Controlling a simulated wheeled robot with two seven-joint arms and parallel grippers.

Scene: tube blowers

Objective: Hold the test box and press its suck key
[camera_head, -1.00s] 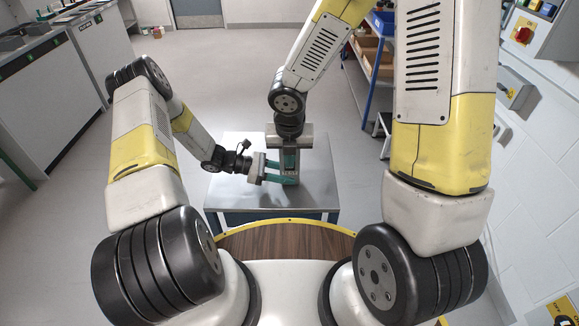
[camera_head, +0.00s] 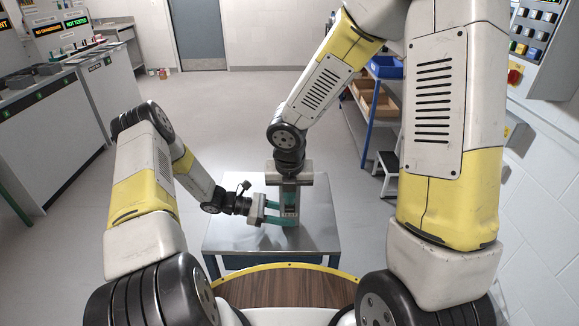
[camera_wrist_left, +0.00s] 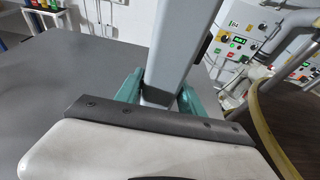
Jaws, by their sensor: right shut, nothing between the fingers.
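The test box (camera_head: 290,211), a narrow upright grey body, stands over the small metal table in the head view, partly hidden by the grippers. In the left wrist view a grey upright body (camera_wrist_left: 177,55), apparently the same box, is between the teal fingers. My left gripper (camera_head: 276,213) reaches in from the left with its fingers on both sides of the box, shut on it. My right gripper (camera_head: 289,194) points down from above at the top of the box, shut with nothing between its fingers. I cannot make out the suck key or whether the right fingertips touch it.
The metal table (camera_head: 322,228) has bare top around the box. Grey machines (camera_head: 45,130) with lit signs stand at the left. A blue rack with bins (camera_head: 372,100) and a step stool (camera_head: 388,170) stand at the right. The middle floor is clear.

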